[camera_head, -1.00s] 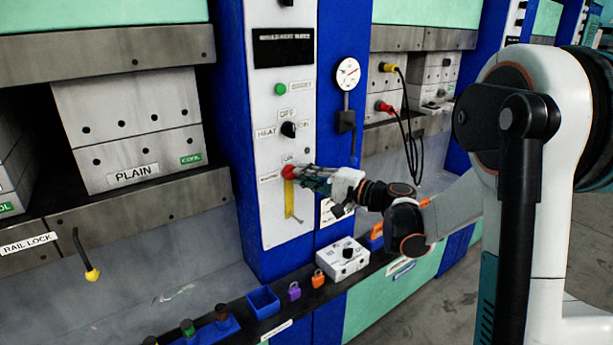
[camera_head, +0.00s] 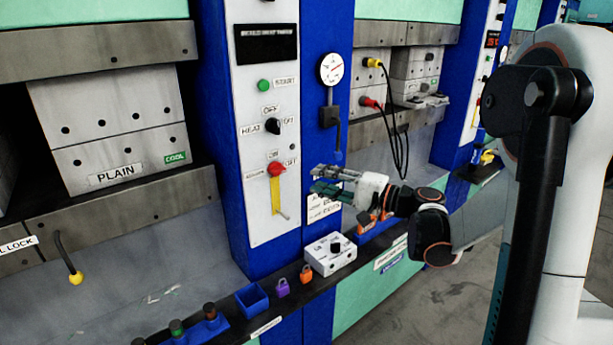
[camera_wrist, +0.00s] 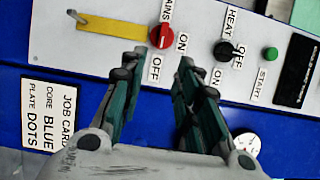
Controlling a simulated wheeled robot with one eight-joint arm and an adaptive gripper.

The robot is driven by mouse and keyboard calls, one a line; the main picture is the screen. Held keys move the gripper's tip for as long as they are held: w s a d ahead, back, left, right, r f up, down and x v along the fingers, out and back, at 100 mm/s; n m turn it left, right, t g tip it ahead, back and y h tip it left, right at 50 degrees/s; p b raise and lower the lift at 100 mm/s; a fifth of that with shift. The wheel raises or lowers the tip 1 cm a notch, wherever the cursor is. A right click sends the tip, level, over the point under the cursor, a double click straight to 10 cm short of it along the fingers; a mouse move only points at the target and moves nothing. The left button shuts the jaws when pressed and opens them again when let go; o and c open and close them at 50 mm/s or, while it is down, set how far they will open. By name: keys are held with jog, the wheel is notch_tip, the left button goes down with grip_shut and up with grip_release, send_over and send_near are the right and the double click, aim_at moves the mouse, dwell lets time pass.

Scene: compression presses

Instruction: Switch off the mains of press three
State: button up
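The red MAINS knob (camera_head: 277,169) sits on the white panel of the blue press column, with ON above it and OFF to its right. It also shows at the top of the wrist view (camera_wrist: 162,36); I cannot tell its pointer direction surely. A yellow strip (camera_head: 275,196) hangs below it with a thin pin at its end. My gripper (camera_head: 318,181) is right of the knob, apart from it. In the wrist view my gripper (camera_wrist: 162,66) has its fingers spread with nothing between them. No press number is readable.
A black HEAT knob (camera_head: 272,126) and green START button (camera_head: 264,85) sit above. A gauge (camera_head: 331,68) hangs at right. The ledge below holds a white box (camera_head: 330,253), orange padlock (camera_head: 306,274), purple padlock (camera_head: 282,287) and blue bin (camera_head: 252,299). A job card (camera_wrist: 48,116) is beside the panel.

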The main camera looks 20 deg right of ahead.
jog(key=v, duration=0.2)
jog(key=shift+s+d, duration=0.2)
jog(key=shift+s, duration=0.05)
dwell(0.3)
